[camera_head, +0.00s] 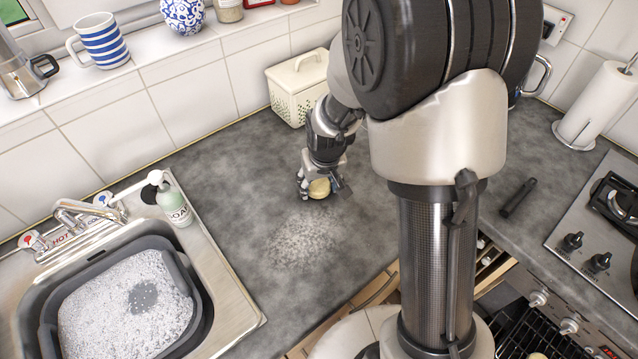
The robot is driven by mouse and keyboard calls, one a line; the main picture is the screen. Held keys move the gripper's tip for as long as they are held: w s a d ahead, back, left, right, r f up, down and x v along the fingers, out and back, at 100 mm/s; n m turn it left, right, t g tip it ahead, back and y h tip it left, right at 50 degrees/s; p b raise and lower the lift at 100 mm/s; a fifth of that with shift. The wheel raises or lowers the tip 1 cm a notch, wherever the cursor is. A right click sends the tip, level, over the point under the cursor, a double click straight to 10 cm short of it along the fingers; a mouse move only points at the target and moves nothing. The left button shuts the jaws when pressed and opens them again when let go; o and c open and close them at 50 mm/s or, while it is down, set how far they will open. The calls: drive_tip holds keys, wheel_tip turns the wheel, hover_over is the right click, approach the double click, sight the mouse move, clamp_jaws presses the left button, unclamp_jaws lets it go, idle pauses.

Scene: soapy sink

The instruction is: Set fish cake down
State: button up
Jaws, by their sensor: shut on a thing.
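The fish cake (319,188) is a small, pale yellow, rounded piece. My gripper (320,190) is shut on it, low over the grey worktop (228,160) or touching it; I cannot tell which. The gripper's fingers sit on either side of the fish cake and hide part of it.
A cream lidded box (297,90) stands behind my gripper against the tiles. A soap bottle (174,203) is at the sink's edge, and a grey basin of suds (125,305) sits in the sink. A hob (610,215) is at right. The worktop before my gripper has a pale speckled patch.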

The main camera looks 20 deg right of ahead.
drive_tip(key=shift+f, duration=0.15)
drive_tip(key=o, duration=1.1)
drive_tip(key=s+r+p, duration=0.2)
drive_tip(key=s+r, duration=0.4)
drive_tip(key=r, duration=0.5)
drive_tip(key=s+r+p, duration=0.2)
drive_tip(key=s+r, duration=0.5)
drive_tip(key=r, duration=0.4)
drive_tip(key=shift+t, duration=0.7)
drive_tip(key=s+r, duration=0.1)
drive_tip(key=s, duration=0.2)
drive_tip(key=s+r, duration=0.1)
drive_tip(key=s, duration=0.3)
drive_tip(key=s+r, duration=0.1)
drive_tip(key=s, duration=0.3)
drive_tip(key=shift+s+a+r, duration=0.2)
drive_tip(key=shift+s+a, duration=0.05)
drive_tip(key=shift+a, duration=0.1)
